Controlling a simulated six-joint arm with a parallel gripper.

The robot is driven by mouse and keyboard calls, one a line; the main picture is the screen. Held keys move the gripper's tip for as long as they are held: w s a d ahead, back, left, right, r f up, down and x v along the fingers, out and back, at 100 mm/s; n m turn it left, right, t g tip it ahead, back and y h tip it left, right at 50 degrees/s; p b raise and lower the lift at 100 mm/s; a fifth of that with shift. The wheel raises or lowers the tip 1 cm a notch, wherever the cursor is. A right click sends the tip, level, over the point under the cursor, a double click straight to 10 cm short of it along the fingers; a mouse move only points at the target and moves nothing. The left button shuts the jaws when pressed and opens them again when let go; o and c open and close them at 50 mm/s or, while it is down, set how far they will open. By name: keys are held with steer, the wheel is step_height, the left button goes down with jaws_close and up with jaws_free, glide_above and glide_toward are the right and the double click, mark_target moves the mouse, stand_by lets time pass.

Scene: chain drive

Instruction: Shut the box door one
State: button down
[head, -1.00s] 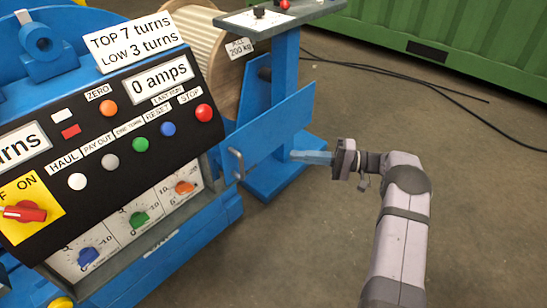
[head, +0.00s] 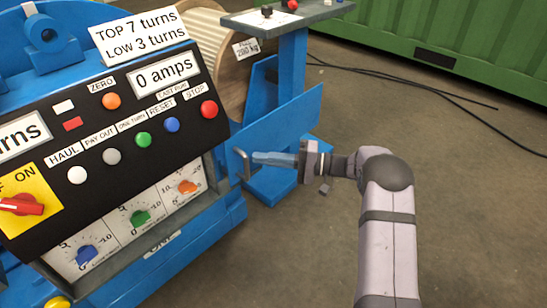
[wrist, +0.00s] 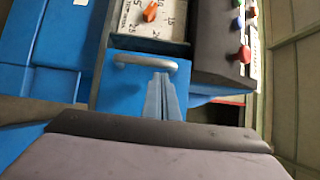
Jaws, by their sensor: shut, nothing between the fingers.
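The dial box (head: 137,222), with a label reading ONE under it, is open on the blue console and shows several dials. A blue panel (head: 290,122) stands at its right, with a grey bar handle (head: 241,166) at its left end; it looks like the box door, standing open. The handle (wrist: 145,62) also shows in the wrist view, over the blue door face (wrist: 127,90). My gripper (head: 256,158) is shut and empty, its pale blue fingers pointing left close to the handle. I cannot tell whether they touch it. In the wrist view the fingertips (wrist: 160,78) are just below the handle's right end.
Above the box is a black control panel with coloured buttons, including a red STOP button (head: 209,109), and a red switch (head: 22,204). A wooden drum (head: 212,50) and a blue stand (head: 292,70) are behind.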

steer(key=shift+s+a, duration=0.25)
steer(key=shift+a, duration=0.1)
stand_by(0.3)
steer(key=s+a+b, duration=0.4)
steer(key=s+a, duration=3.1)
steer(key=shift+s+a+r, duration=0.2)
steer(key=shift+a, duration=0.05)
